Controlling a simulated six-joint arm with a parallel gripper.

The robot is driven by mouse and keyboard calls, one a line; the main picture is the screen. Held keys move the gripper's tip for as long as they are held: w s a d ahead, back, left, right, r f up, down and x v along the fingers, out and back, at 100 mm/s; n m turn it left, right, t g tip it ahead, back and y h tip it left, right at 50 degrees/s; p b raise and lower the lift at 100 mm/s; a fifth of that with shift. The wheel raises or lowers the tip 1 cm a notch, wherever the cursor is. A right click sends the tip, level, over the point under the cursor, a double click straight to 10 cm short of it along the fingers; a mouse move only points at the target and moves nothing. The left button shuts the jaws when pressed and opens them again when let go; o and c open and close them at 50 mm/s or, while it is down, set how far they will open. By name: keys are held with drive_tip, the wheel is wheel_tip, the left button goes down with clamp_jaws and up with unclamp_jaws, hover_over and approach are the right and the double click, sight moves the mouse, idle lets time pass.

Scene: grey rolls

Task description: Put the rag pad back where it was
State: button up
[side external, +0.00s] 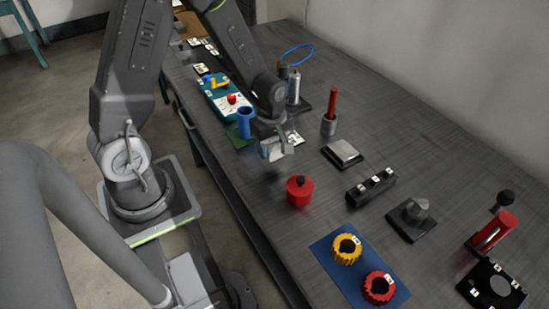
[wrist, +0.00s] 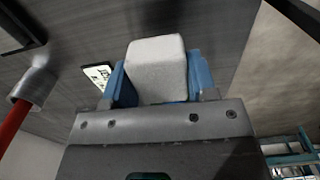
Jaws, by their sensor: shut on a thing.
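My gripper (side external: 277,146) is above the grey table, left of the silver block. It is shut on the rag pad, a pale grey-white block with rounded corners. In the wrist view the pad (wrist: 158,66) sits between the two blue fingers of my gripper (wrist: 160,84) and sticks out past them. In the side view the pad is small and partly hidden by the gripper, and a dark shadow lies on the table below it. I cannot tell which spot the pad came from.
A red pot (side external: 299,191) stands in front of my gripper and a blue cup (side external: 246,122) close to its left. A silver block on a black base (side external: 342,153) and a grey holder with a red handle (side external: 329,122) are to the right. Bare table (side external: 240,165) lies front-left.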

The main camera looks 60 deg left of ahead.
sight(274, 166)
drive_tip(key=shift+w+d+f, duration=0.15)
drive_tip(key=shift+d+f, duration=0.05)
drive_tip(key=shift+d, duration=0.1)
drive_tip(key=shift+f, duration=2.05)
drive_tip(key=shift+f, duration=0.15)
drive_tip(key=o, duration=0.9)
